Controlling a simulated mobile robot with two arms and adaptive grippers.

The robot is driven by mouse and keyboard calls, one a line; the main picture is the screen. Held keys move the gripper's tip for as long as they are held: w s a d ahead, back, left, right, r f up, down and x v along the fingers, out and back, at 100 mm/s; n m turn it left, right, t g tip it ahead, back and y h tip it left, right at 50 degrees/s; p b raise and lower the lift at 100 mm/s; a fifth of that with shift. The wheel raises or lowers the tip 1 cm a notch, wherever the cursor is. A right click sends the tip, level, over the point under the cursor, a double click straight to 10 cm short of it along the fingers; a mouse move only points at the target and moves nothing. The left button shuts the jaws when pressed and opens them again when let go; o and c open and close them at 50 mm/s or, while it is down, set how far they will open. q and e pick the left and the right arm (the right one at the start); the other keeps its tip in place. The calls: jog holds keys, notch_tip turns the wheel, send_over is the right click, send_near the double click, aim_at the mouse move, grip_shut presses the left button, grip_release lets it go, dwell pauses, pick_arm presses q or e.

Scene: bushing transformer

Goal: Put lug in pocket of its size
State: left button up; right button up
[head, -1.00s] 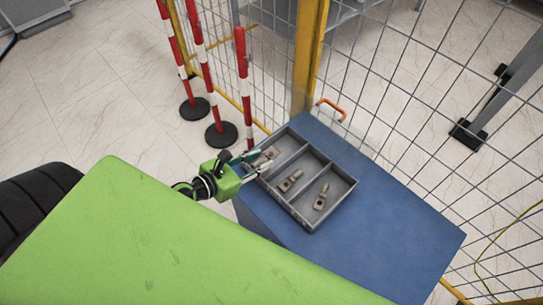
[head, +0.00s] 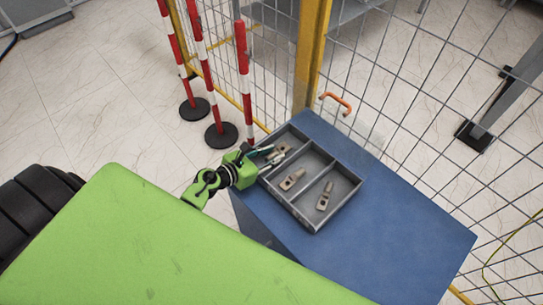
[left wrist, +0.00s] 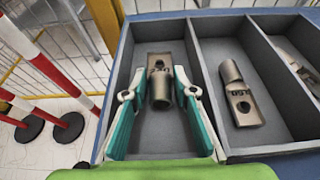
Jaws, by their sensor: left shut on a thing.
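The grey three-compartment tray (head: 313,229) sits on the blue table. My left gripper (head: 268,154) reaches over its left wall into the left compartment. In the left wrist view, my gripper (left wrist: 158,90) has its two teal fingers on either side of a metal lug (left wrist: 160,66) and is shut on it. This lug shows at the fingertips in the head view (head: 282,149). A second lug (head: 292,179) lies in the middle compartment, with a stamped mark too small to read surely. A third lug (head: 325,196) lies in the right compartment. My right gripper is out of view.
The blue table (head: 400,220) is clear right of the tray. A yellow-posted mesh fence (head: 311,60) stands behind, with an orange handle (head: 336,101) near the table's back edge. Red-and-white posts (head: 243,75) stand at the back left.

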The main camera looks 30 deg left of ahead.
pick_arm(q)
jog(key=shift+r, duration=0.1)
jog(key=shift+f, duration=0.2)
jog(key=o, duration=0.9)
jog(key=shift+r, duration=0.2)
jog(key=v, duration=1)
jog(key=shift+s+a, duration=0.15)
jog(key=shift+s, duration=0.25)
jog(key=shift+s+a+r, duration=0.2)
jog(key=shift+s+r, duration=0.2)
jog(key=shift+s, duration=0.15)
